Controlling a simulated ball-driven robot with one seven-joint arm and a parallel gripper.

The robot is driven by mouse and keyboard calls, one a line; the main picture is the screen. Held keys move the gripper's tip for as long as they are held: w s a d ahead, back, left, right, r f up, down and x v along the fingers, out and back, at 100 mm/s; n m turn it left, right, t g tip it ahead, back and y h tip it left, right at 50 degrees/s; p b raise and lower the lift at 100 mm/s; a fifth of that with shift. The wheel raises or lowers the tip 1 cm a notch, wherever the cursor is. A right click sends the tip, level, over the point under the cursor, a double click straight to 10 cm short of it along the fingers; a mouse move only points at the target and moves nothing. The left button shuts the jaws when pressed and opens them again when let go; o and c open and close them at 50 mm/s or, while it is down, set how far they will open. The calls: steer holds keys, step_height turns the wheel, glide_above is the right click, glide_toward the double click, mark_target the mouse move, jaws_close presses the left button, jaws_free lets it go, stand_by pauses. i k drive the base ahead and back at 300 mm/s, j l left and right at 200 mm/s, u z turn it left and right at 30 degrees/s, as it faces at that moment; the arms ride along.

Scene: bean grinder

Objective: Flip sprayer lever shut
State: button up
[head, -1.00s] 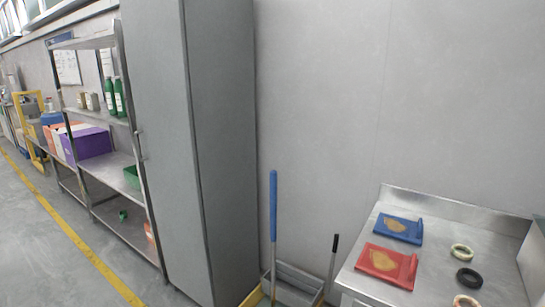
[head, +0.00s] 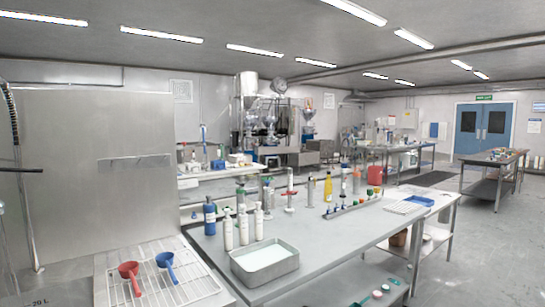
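My gripper does not show in the head view. No sprayer lever can be made out with certainty. A dark ribbed hose on an upright pipe (head: 14,125) stands at the far left edge, with a thin dark bar (head: 22,170) reaching sideways from it. Whether this is the sprayer, and how any lever on it is set, I cannot tell. A blue bottle (head: 210,217) and several white bottles with tops (head: 243,227) stand upright on the long steel table (head: 340,236); their tops are too small to read.
A tray of clear liquid (head: 264,262) sits at the table's front. A wire rack (head: 190,283) with a red scoop (head: 130,275) and a blue scoop (head: 165,262) lies left of it. A steel panel (head: 95,180) rises behind. Floor (head: 470,250) is open at right.

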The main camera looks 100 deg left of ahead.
mark_target(9, 169)
steer(key=u, duration=3.85)
steer(key=k+l, duration=0.05)
